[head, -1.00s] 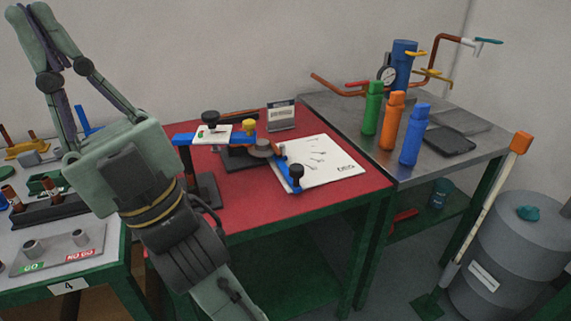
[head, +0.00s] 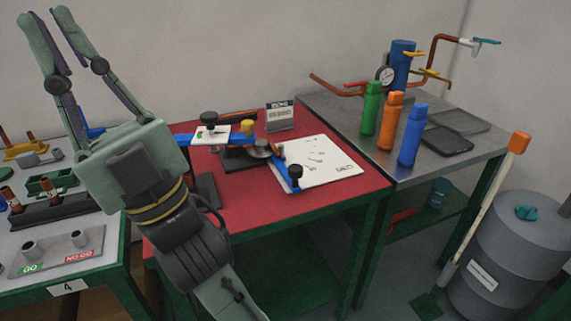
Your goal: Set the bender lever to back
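The bender (head: 258,150) stands on the red table top (head: 235,201), left of a white sheet (head: 322,165). A blue bar with a white plate (head: 210,136) and a black knob (head: 208,118) reaches to the left from it. A second short blue arm (head: 283,172) with a black knob (head: 295,171) points to the front right. A yellow knob (head: 247,126) sits between them. I cannot tell which of these is the lever. My gripper (head: 46,18) is raised at the upper left, fingers spread upward, open and empty, apart from the bender. My arm hides part of the table's left side.
Green, orange and blue bottles (head: 410,135) stand on the grey table to the right, by pipes and a gauge. A small sign (head: 280,116) stands behind the bender. At left, a bench holds gauge blocks (head: 52,248). A grey drum (head: 520,260) stands at lower right.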

